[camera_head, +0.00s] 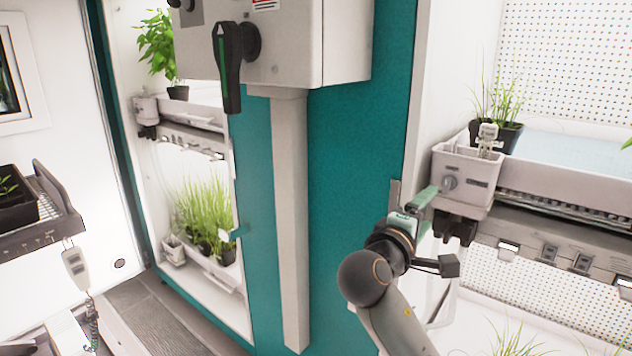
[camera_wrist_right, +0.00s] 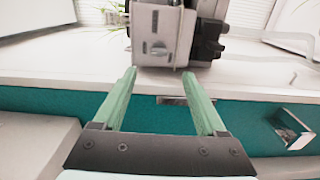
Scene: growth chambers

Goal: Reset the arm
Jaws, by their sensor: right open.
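My right gripper (camera_head: 424,199) is raised in front of the right-hand growth chamber, its arm coming up from the bottom of the head view. In the right wrist view its two green fingers (camera_wrist_right: 158,76) are spread apart with nothing between them. A grey box with a dial (camera_head: 466,177) on the chamber shelf is close to the fingertips in the head view. A grey box with a dial (camera_wrist_right: 155,48) also stands just beyond the fingertips in the right wrist view. I cannot tell whether they touch it. My left gripper does not show.
A grey control box with a black lever handle (camera_head: 228,68) hangs on the teal wall (camera_head: 360,160). Potted grass (camera_head: 495,110) stands on the right shelf. More grass (camera_head: 205,215) grows in the left chamber. A handset on a coiled cord (camera_head: 76,266) hangs at the left.

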